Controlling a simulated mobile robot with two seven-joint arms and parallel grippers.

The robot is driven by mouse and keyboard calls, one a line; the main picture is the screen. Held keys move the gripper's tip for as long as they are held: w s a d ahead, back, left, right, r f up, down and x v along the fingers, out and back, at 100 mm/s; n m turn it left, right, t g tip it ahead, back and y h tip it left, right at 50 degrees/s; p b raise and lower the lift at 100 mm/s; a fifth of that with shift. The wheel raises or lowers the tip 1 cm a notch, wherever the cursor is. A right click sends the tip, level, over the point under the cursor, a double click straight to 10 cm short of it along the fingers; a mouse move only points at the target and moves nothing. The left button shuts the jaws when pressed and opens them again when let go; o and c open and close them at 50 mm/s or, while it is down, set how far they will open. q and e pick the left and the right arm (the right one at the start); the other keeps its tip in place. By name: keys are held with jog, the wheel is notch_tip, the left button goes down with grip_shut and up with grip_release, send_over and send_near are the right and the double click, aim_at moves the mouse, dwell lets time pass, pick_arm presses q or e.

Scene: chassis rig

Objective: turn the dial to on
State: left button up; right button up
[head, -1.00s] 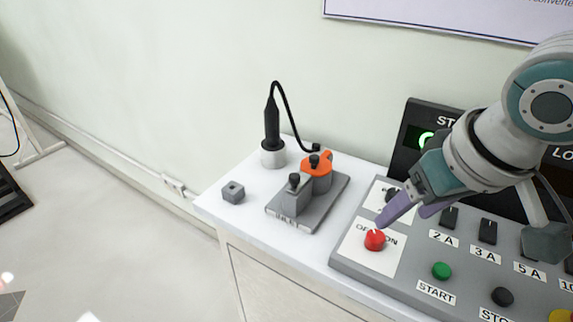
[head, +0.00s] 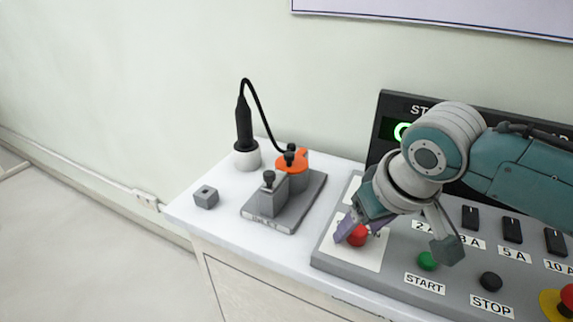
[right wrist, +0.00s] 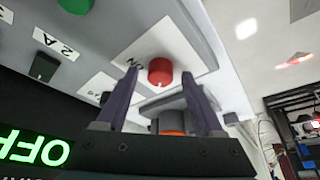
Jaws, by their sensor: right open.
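The red dial (head: 358,236) sits on a white label plate at the left end of the grey control panel; it also shows in the right wrist view (right wrist: 160,71), with the word ON beside it. My right gripper (head: 350,230) is open at the dial and partly covers it and its label. In the right wrist view the two purple fingers (right wrist: 159,78) stand apart, with the dial appearing between their tips. I cannot tell whether they touch it. The green display (right wrist: 37,150) reads OFF, upside down in that view. My left gripper is not in view.
Right of the dial are a green START button (head: 428,261), a black STOP button (head: 490,282) and several black switches. A grey fixture with an orange part (head: 292,170), a black-handled tool (head: 244,128) and a small grey block (head: 206,196) stand left on the white tabletop.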

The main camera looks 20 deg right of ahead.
grip_shut()
dwell(0.4)
